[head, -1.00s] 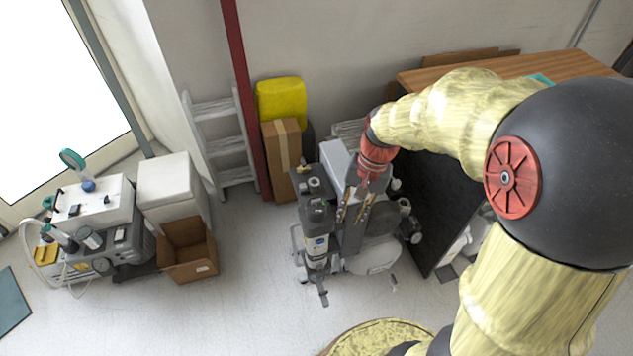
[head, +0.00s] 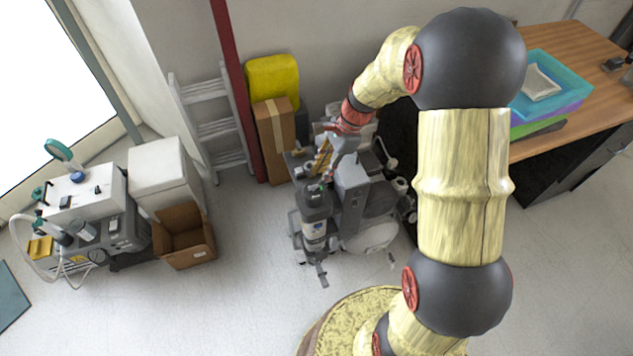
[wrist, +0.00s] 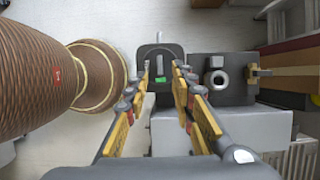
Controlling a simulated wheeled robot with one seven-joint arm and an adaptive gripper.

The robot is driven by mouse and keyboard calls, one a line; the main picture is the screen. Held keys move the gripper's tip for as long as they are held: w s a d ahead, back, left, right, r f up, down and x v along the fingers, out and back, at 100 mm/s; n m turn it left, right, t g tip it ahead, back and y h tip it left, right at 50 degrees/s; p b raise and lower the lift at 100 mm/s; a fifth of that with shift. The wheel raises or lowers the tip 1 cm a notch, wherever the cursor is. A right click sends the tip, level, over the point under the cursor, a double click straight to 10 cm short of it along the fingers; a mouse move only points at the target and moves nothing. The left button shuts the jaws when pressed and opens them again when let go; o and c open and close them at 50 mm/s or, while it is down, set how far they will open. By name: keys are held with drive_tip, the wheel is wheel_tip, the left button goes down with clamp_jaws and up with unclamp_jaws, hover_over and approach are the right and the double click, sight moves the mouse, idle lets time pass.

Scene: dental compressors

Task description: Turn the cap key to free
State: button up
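The compressor unit (head: 368,200) stands on the floor, with a dark cylinder (head: 315,222) at its front left. In the wrist view, a dark cap (wrist: 173,50) with a pale upright bar, which looks like the cap key (wrist: 160,68), and a small green mark lies between and beyond my fingertips. My gripper (wrist: 161,76) is open, with its yellow-and-dark fingers apart and nothing visibly held. In the head view my gripper (head: 322,166) is just above the cylinder's top, partly hiding it. I cannot tell whether a finger touches the key.
A dark block with a round metal fitting (wrist: 218,78) sits right of the cap in the wrist view. A cardboard box (head: 274,138), a ladder (head: 215,128) and a red post (head: 238,90) stand behind. A wooden desk (head: 575,45) is at right.

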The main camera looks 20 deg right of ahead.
sight(315, 185)
drive_tip(key=b+x, duration=0.1)
drive_tip(key=x, duration=0.3)
drive_tip(key=shift+a+f, duration=0.15)
drive_tip(key=shift+f, duration=0.25)
drive_tip(key=c, duration=0.3)
clamp_jaws()
